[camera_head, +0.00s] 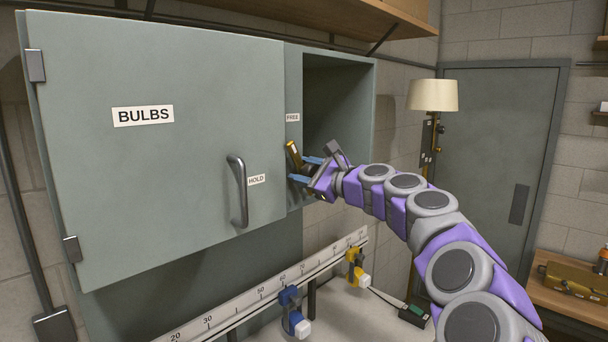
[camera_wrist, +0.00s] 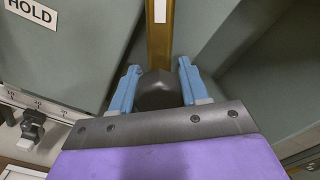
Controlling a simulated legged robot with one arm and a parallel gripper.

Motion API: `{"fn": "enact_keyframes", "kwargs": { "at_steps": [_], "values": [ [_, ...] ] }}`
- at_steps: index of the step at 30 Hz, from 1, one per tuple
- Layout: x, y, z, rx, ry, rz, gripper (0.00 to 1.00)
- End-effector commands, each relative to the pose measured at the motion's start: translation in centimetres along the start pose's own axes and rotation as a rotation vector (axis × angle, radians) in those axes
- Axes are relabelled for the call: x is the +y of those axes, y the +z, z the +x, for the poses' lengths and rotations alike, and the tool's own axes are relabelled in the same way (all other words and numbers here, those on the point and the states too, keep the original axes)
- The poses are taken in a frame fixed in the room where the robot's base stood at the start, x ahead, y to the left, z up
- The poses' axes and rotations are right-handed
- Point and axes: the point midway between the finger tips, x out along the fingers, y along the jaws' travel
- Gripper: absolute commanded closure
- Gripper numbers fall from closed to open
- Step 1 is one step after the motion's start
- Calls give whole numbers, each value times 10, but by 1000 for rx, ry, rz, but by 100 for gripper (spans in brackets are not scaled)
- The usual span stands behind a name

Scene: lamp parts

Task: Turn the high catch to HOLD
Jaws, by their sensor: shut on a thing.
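The high catch (camera_head: 293,154) is a brass bar on the grey cabinet's front frame, at the right edge of the BULBS door. It stands nearly upright, its top tilted slightly left, below the FREE label (camera_head: 293,117). The HOLD label (camera_head: 257,180) is on the door, lower left of it, and also shows in the wrist view (camera_wrist: 31,13). My gripper (camera_head: 304,170) has its blue fingers at the catch. In the wrist view, my gripper (camera_wrist: 158,72) has a finger on each side of the catch's dark rounded knob (camera_wrist: 156,91); the brass bar (camera_wrist: 160,35) extends upward. Finger contact is partly hidden.
The BULBS door (camera_head: 180,170) has a dark handle (camera_head: 238,190) left of the catch. An open cabinet bay (camera_head: 338,105) lies to the right. A scale rail (camera_head: 270,292) with blue and yellow clamps runs below. A lamp (camera_head: 432,96) stands behind my arm.

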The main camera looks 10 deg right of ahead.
Motion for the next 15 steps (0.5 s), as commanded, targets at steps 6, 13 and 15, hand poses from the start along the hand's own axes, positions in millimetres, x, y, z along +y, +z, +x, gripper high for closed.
{"fn": "enact_keyframes", "kwargs": {
  "at_steps": [6, 13, 15],
  "values": [
    [1, -3, 0, 3, -1, -208, 100],
    [2, -4, 1, 1, 4, -427, 100],
    [2, -3, 1, 1, 4, -494, 100]
  ]
}}
